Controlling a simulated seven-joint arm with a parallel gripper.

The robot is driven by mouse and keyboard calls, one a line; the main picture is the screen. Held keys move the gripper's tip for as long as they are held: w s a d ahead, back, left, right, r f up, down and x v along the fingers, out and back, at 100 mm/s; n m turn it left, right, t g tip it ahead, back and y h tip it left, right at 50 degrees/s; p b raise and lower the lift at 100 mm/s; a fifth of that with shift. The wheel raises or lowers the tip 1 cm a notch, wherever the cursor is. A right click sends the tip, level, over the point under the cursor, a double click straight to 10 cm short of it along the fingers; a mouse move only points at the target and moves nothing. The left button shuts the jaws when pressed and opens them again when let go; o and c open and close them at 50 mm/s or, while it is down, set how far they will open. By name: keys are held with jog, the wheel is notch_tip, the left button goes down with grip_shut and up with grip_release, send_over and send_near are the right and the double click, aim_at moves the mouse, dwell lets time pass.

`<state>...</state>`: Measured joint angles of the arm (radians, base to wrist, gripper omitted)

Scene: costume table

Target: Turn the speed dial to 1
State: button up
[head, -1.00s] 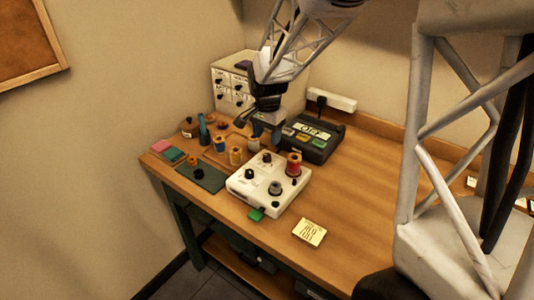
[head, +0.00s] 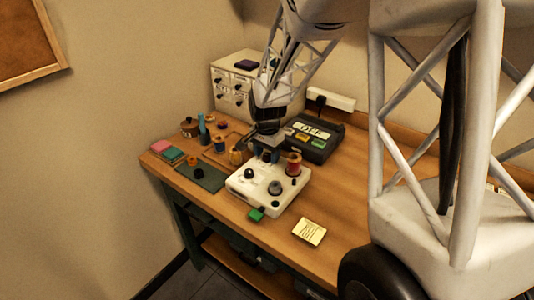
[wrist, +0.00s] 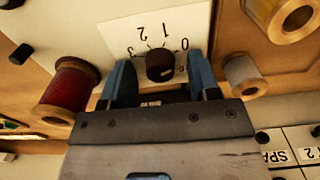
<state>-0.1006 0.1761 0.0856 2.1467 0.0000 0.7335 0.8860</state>
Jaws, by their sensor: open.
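The white machine (head: 256,197) lies on the table with a red thread spool (head: 294,163) at its back right corner. In the wrist view, the black speed dial (wrist: 160,66) sits on a white plate (wrist: 175,22) marked 0, 1, 2 and 3, seen upside down. My gripper (head: 266,156) is low over the back of the machine. In the wrist view my gripper (wrist: 159,62) is open, with one blue finger on each side of the dial. I cannot tell whether they touch it. The dial's pointer is not clear. In the head view my gripper hides this dial.
Two other knobs (head: 249,174) (head: 275,188) stand on the machine, and a green tab (head: 256,214) is at its front. Several spools (head: 236,156) are on the left. A dark box (head: 314,138) stands behind. A note card (head: 309,231) lies at the right.

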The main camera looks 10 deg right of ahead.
jog(key=c, duration=0.9)
jog(key=shift+n, duration=0.3)
jog(key=n, duration=0.4)
jog(key=shift+n, duration=2.2)
jog(key=o, duration=0.9)
